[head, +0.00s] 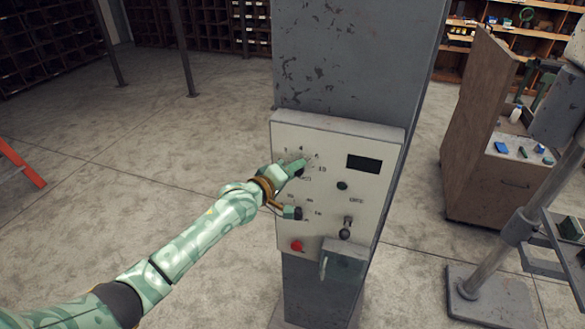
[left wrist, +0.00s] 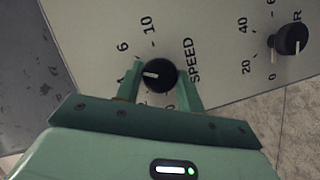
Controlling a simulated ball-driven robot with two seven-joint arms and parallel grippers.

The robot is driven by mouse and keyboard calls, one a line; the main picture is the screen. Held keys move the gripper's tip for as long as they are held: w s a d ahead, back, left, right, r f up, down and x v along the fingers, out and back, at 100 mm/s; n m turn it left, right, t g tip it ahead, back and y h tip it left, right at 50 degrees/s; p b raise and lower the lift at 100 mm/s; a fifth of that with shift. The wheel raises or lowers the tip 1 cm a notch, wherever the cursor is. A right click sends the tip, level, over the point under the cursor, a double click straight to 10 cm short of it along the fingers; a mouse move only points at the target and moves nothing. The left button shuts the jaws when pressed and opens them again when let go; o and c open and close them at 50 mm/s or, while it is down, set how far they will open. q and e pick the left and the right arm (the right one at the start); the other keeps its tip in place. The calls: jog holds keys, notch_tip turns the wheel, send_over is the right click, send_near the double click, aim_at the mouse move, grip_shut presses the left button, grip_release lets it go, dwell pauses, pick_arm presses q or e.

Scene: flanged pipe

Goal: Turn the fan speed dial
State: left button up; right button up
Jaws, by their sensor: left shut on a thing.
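The fan speed dial (left wrist: 158,76) is a round black knob with a white pointer line, beside the printed word SPEED. In the left wrist view it sits between the two green fingers of my left gripper (left wrist: 159,92), which is shut on it. The pointer faces left, towards the left finger, and the mark there is partly hidden. The 6 and 10 marks are clear of the fingers. In the head view my left gripper (head: 298,169) reaches the upper left of the pale control panel (head: 335,145) and covers most of the dial. My right gripper is out of view.
A second black dial (left wrist: 289,40) sits below the speed dial on the panel. The panel also carries a dark display (head: 364,164), a red button (head: 297,246) and a toggle lever (head: 345,234). A brown cabinet (head: 490,130) stands to the right.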

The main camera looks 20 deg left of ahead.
pick_arm(q)
jog(key=m+y, duration=0.2)
jog(key=m, duration=0.1)
jog(key=m+g+y, duration=0.1)
jog(key=m, duration=0.2)
jog(key=m+y, duration=0.2)
jog(key=shift+s+d+m+y, duration=0.1)
jog(key=shift+d+m+y, duration=0.2)
jog(key=shift+m, duration=0.1)
dwell(0.7)
jog(key=o, duration=1)
jog(key=shift+r, duration=0.1)
jog(key=b+v, duration=0.1)
jog(key=v, duration=1.5)
jog(key=shift+r, duration=0.25)
